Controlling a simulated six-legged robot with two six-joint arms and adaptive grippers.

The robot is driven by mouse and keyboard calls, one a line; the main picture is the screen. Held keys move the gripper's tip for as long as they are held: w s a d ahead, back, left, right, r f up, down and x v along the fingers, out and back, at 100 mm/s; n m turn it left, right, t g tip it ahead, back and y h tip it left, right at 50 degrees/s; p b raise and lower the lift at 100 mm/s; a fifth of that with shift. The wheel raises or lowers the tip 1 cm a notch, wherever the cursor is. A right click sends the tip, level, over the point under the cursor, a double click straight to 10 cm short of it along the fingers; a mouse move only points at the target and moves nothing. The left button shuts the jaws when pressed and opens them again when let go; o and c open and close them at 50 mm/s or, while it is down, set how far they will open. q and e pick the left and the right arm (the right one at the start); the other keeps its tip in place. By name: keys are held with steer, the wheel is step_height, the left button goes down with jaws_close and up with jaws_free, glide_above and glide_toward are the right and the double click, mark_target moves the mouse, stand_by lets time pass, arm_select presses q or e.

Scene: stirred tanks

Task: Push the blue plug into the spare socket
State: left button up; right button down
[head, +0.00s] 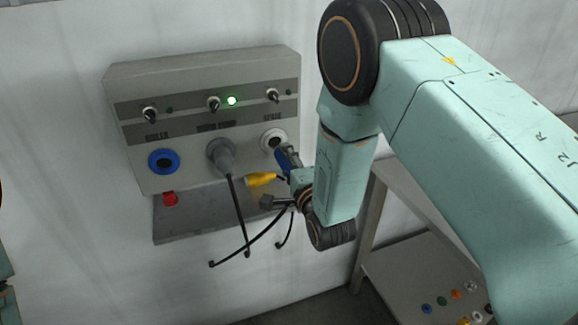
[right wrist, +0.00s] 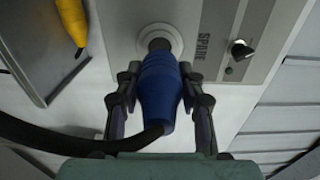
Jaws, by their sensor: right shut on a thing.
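The blue plug (right wrist: 160,88) is held between the two fingers of my right gripper (right wrist: 158,85), its dark nose toward the wall panel. The plug also shows small in the head view (head: 282,160), just below the spare socket. The spare socket (head: 273,139) has a white ring at the panel's right. In the right wrist view the nose overlaps the ring of this socket (right wrist: 176,42), marked SPARE. I cannot tell whether the nose has entered the hole. A black cable trails from the plug's rear. My left gripper is out of view.
The grey panel (head: 210,72) has several switches and one lit green lamp (head: 231,100). A grey plug (head: 221,157) sits in the middle socket. The blue-ringed socket (head: 164,161) is empty. A yellow plug (head: 261,180) and a red one (head: 170,199) are at the tray (head: 190,226) below.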

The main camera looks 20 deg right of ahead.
mark_target(280, 152)
steer(key=shift+w, duration=0.85)
steer(key=shift+w+a+f+b, duration=0.15)
steer(key=shift+w+b, duration=0.15)
steer(key=shift+w, duration=0.2)
steer(key=shift+w+a+r+b, duration=0.15)
steer(key=shift+w+b, duration=0.1)
steer(key=shift+w, duration=0.35)
steer(key=shift+d, duration=0.2)
steer(key=shift+d, duration=0.1)
steer(key=shift+w+a, duration=0.1)
steer(key=shift+a, duration=0.15)
steer(key=shift+d, duration=0.2)
steer(key=shift+a, duration=0.15)
